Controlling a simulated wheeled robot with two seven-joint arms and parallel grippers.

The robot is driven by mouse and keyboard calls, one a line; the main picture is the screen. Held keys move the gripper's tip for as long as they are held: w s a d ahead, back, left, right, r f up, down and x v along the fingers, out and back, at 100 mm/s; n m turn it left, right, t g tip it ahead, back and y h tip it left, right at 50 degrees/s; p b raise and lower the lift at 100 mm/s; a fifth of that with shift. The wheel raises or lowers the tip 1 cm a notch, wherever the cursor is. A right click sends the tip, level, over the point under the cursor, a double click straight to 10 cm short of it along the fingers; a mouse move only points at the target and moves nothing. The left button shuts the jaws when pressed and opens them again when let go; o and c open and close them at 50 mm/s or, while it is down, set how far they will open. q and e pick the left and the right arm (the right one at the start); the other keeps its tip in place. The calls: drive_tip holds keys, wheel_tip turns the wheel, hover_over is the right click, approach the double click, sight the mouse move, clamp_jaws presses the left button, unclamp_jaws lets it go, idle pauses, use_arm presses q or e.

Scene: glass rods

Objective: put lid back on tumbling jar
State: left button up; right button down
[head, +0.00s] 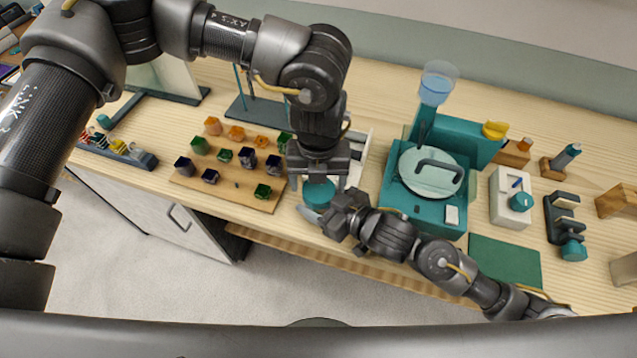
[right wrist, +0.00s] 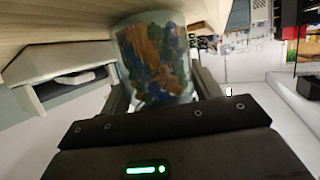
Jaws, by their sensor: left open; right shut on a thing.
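The tumbling jar (right wrist: 152,55) is a clear cylinder with orange, blue and green pieces inside. In the right wrist view it stands between the fingers of my right gripper (right wrist: 155,90), which is shut on it. In the head view my right gripper (head: 322,214) reaches the jar from the front, near the table's front edge. A round teal lid (head: 319,194) shows at the jar's place, directly below my left gripper (head: 320,182). The left gripper is open, its fingers pointing down on either side of the lid. Whether the lid is seated on the jar cannot be told; the jar's body is mostly hidden.
A wooden board (head: 262,202) with several coloured cubes lies to the left. A teal machine (head: 427,212) with a round handled cover stands close on the right. A green mat (head: 505,260) and a white block (head: 511,212) lie further right. My arms cover part of the table.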

use_arm(q)
drive_tip(key=r, duration=0.3)
drive_tip(key=shift+s+d, duration=0.2)
drive_tip(key=shift+c, duration=0.3)
drive_tip(key=shift+d+r, duration=0.1)
drive_tip(key=shift+s+d+r+n, duration=0.1)
drive_tip(key=shift+d+r+n, duration=0.2)
drive_tip(key=shift+r+n, duration=0.6)
drive_tip(key=n, duration=0.1)
drive_tip(key=r+n, duration=0.1)
drive_tip(key=n, duration=0.3)
drive_tip(key=shift+a+r, duration=0.2)
drive_tip(key=shift+a, duration=0.05)
drive_tip(key=n, duration=0.3)
drive_tip(key=shift+a+r, duration=0.1)
drive_tip(key=shift+a, duration=0.15)
